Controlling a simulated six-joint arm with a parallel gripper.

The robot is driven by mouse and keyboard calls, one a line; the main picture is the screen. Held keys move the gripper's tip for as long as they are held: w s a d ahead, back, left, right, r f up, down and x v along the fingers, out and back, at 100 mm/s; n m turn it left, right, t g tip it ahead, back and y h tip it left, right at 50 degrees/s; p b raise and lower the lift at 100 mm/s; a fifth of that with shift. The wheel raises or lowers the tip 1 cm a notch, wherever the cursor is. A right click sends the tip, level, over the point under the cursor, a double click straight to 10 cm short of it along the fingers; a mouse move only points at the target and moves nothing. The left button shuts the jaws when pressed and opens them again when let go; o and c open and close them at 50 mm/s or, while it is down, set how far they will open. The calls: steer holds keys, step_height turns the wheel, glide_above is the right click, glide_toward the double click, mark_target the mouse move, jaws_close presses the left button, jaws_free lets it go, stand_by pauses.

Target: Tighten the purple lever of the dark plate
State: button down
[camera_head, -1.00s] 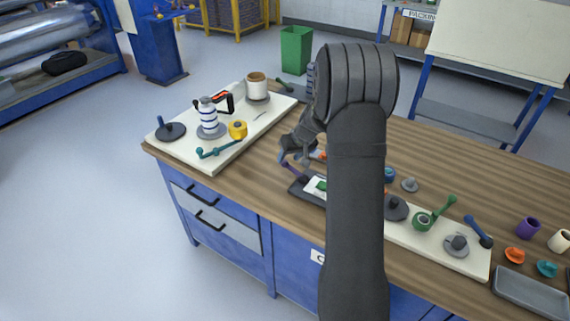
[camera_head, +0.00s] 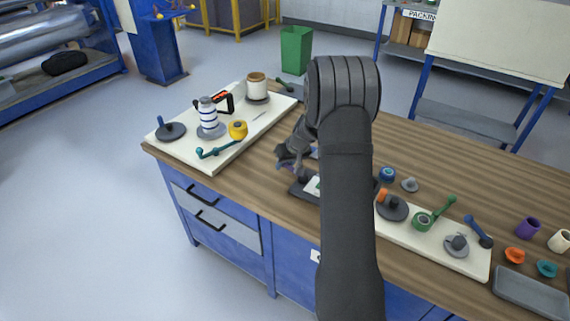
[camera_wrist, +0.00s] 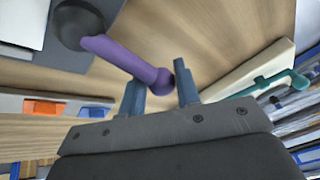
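The purple lever (camera_wrist: 125,60) runs from a dark round hub (camera_wrist: 80,24) in the wrist view. The hub sits on the dark plate (camera_wrist: 75,58). My gripper (camera_wrist: 160,80) has its two blue-grey fingers apart, one on each side of the lever's knobbed free end. A firm grip on the knob does not show. In the head view, my gripper (camera_head: 287,162) is low over the left end of the dark plate (camera_head: 303,194) and hides most of the lever. My arm covers the plate's right part.
A white board (camera_head: 228,150) with a teal lever (camera_head: 215,152), a yellow roll and a striped bottle lies left. Right of my arm, a pale board (camera_head: 433,238) carries a green lever (camera_head: 436,214) and a blue lever (camera_head: 478,232). Cups and a grey tray (camera_head: 530,292) are far right.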

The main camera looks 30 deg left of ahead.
steer(key=shift+w+m, duration=0.1)
steer(key=shift+m, duration=0.2)
steer(key=shift+w+m+t, duration=0.6)
steer(key=shift+w+m, duration=0.2)
steer(key=shift+m, duration=0.4)
steer(key=w+m, duration=0.1)
steer(key=w+d+m+t+h, duration=0.1)
steer(key=m, duration=0.1)
steer(key=shift+m, duration=0.3)
steer(key=m, duration=0.1)
steer(key=w+d+m+t+h, duration=0.1)
steer(key=m, duration=0.1)
steer(key=shift+w+d, duration=0.2)
steer(key=shift+w, duration=0.1)
steer(key=shift+w+d+m+t+h, duration=0.25)
steer(key=shift+d+m+h, duration=0.25)
steer(key=shift+m, duration=0.45)
steer(key=shift+w+d+m+t+h, duration=0.15)
steer(key=shift+w+d+m+h, duration=0.3)
steer(key=shift+m, duration=0.5)
steer(key=shift+d, duration=0.1)
steer(key=c, duration=1.2)
jaws_free()
steer(key=shift+o, duration=0.2)
